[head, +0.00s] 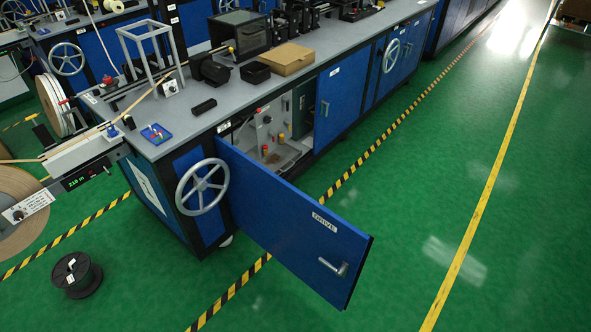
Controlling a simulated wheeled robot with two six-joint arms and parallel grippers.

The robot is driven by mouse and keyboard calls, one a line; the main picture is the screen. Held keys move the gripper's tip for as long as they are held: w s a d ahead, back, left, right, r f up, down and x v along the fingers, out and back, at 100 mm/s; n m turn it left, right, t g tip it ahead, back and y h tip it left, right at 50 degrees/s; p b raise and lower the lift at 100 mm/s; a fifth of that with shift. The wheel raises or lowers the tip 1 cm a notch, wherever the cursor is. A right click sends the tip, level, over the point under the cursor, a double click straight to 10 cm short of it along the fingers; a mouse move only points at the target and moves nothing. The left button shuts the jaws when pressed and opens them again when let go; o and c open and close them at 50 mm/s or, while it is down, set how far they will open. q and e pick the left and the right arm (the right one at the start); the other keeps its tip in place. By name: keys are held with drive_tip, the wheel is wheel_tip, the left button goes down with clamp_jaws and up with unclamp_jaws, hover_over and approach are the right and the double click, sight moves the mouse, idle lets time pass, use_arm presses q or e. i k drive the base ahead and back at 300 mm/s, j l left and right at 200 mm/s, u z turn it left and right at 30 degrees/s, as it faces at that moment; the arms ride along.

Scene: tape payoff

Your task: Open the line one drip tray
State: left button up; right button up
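Neither of my grippers shows in the head view. A blue cabinet door labelled "DRIVE" (300,232) stands swung open toward the aisle, with a grey handle (334,266) near its free edge. Behind it the cabinet interior shows a light panel with knobs (266,125). Low in that opening is a pale, shallow surface with a brownish patch (281,157); I cannot tell whether it is a drip tray. No label naming line one or a drip tray is readable. The open door hides the lower part of the cabinet.
A grey handwheel (202,187) is on the bench end, left of the open door. The closed blue door (338,95) is to the right. A black spool (77,275) lies on the floor at lower left. The green floor (430,190) on the right is clear.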

sight(276, 161)
drive_tip(key=i+l, duration=0.1)
drive_tip(key=l, duration=0.5)
drive_tip(key=i+l+u, duration=0.1)
drive_tip(key=l, duration=0.45)
drive_tip(key=i+l, duration=0.15)
drive_tip(key=l, duration=0.45)
drive_tip(key=i+l, duration=0.1)
drive_tip(key=l, duration=0.5)
drive_tip(key=i+l+u, duration=0.1)
drive_tip(key=l, duration=0.45)
drive_tip(key=i+l+u, duration=0.25)
drive_tip(key=i+l, duration=1.15)
